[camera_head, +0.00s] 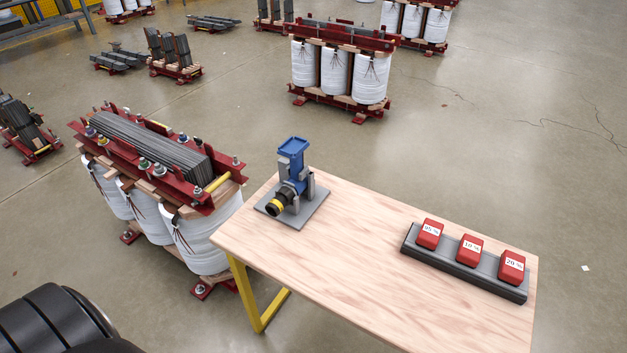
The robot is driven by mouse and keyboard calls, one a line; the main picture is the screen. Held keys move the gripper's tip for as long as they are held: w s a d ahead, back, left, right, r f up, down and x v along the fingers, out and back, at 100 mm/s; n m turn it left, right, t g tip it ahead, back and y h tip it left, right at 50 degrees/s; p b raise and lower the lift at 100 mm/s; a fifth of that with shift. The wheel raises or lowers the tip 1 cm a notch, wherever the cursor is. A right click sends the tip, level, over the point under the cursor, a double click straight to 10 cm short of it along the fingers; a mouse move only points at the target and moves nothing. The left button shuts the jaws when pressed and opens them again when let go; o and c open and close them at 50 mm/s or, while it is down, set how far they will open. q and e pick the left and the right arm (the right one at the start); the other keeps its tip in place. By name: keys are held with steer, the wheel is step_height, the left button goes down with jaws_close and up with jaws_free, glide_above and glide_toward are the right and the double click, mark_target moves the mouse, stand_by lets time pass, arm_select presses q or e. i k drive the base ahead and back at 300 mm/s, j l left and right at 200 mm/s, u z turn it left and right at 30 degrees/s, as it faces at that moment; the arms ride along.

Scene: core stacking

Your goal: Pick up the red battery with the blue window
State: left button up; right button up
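Three red batteries stand in a row on a dark grey tray (410,243) at the right of the wooden table. Each has a white label with a dark percentage: the left battery (430,233) seems to read 95 %, the middle battery (469,250) 10 %, and the right battery (511,267) 20 %. I cannot make out a blue window on any of them. Neither of my grippers is in view.
A blue tool (292,160) with a black and yellow front sits on a grey plate (314,212) at the table's far left corner. The wooden table (370,260) is bare between. A large transformer core (150,150) stands close left; another (335,72) stands behind.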

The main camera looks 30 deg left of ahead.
mark_target(428, 237)
steer(key=j+z, duration=0.2)
steer(key=z, duration=0.15)
steer(key=j+z, duration=0.15)
steer(key=z, duration=0.25)
steer(key=j+z, duration=0.2)
steer(key=z, duration=0.15)
steer(key=k+l, duration=0.05)
